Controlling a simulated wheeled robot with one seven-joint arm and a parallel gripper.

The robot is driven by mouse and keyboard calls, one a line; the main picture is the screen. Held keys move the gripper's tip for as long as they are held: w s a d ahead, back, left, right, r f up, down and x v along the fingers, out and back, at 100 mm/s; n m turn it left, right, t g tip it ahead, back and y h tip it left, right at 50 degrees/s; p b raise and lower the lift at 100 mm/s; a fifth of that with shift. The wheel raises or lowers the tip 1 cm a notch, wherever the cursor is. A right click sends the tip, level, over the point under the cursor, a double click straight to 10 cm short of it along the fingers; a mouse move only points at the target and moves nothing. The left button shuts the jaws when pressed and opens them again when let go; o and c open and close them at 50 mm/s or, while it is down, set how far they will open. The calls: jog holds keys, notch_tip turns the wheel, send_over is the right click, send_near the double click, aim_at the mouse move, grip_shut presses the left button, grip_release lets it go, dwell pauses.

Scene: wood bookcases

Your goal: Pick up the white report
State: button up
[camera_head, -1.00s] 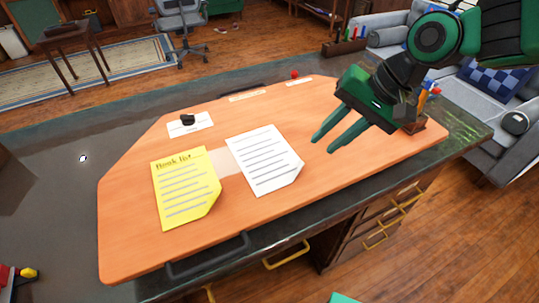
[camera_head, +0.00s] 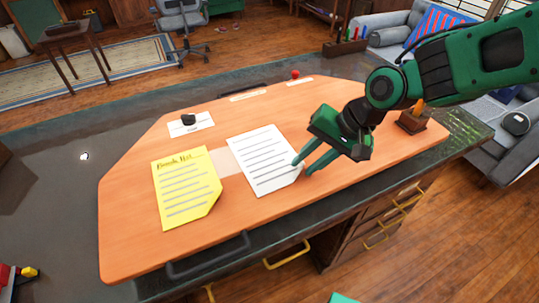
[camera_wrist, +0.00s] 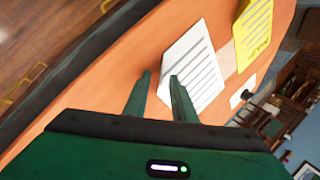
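The white report (camera_head: 262,160) is a sheet with dark printed lines and a curled lower right corner. It lies on the orange desk top, right of a yellow sheet. My gripper (camera_head: 301,168) is at the report's right edge, with its two green fingers apart and nothing between them. In the wrist view the report (camera_wrist: 192,68) lies just beyond the fingertips of my gripper (camera_wrist: 160,75). I cannot tell whether the fingertips touch the paper.
The yellow sheet (camera_head: 186,188) lies left of the report. A white card with a black object (camera_head: 188,120) is behind it. A wooden pen holder (camera_head: 412,121) stands at the right. A dark handle (camera_head: 208,258) runs along the front edge. The orange surface (camera_head: 130,225) at left is bare.

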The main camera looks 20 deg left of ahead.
grip_shut()
jog(key=shift+r, duration=0.1)
